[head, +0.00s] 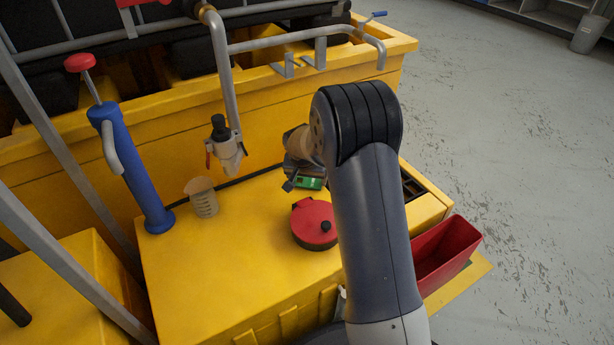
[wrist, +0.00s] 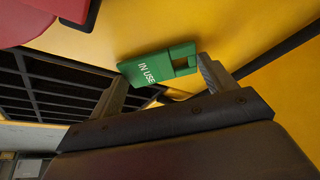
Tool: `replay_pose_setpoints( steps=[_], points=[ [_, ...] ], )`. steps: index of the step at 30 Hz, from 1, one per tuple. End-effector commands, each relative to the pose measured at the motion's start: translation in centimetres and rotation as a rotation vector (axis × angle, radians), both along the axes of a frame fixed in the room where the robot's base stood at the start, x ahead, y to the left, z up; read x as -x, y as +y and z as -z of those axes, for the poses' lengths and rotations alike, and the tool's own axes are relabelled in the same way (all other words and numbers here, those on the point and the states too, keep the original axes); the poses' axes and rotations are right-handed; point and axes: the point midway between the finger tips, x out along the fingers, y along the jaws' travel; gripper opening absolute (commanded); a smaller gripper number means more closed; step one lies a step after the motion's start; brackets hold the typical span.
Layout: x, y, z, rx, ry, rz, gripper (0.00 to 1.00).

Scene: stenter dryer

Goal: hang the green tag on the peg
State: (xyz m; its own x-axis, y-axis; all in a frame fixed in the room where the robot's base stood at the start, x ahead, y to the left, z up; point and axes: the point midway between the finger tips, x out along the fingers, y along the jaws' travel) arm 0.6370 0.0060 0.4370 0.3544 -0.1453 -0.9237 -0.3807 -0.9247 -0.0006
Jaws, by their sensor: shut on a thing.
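The green tag (wrist: 150,68) reads "IN USE" and has a rectangular opening near one end. It lies between the fingertips of my gripper (wrist: 161,84) in the wrist view, tilted. In the head view the tag (head: 310,183) shows as a small green patch beneath my gripper (head: 300,181), low over the yellow bench top. My arm hides part of the gripper there. I cannot tell for sure which part is the peg. Grey bracket-like hooks (head: 287,67) stand on the yellow ledge behind, below a grey rail.
On the yellow bench top (head: 255,250) are a red lidded container (head: 315,225) and a beaker (head: 202,198). A blue cylinder with a red knob (head: 135,165) stands left. A grey pipe with a valve (head: 223,140) hangs behind. A red bin (head: 447,255) is at right.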

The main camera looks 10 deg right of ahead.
Motion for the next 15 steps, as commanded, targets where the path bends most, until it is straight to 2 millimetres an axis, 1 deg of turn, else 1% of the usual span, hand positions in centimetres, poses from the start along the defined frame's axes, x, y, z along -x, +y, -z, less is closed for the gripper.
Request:
replay_pose_setpoints(
  steps=[5, 10, 11, 15],
  points=[
    [0.01, -0.01, 0.00, 0.000, 0.000, 0.000, 0.54],
    [0.02, 0.00, 0.59, 0.000, 0.001, 0.000, 0.54],
    [0.01, -0.01, 0.43, 0.000, 0.000, 0.000, 0.81],
    [0.01, -0.01, 0.39, 0.000, 0.001, 0.000, 0.93]
  ],
)
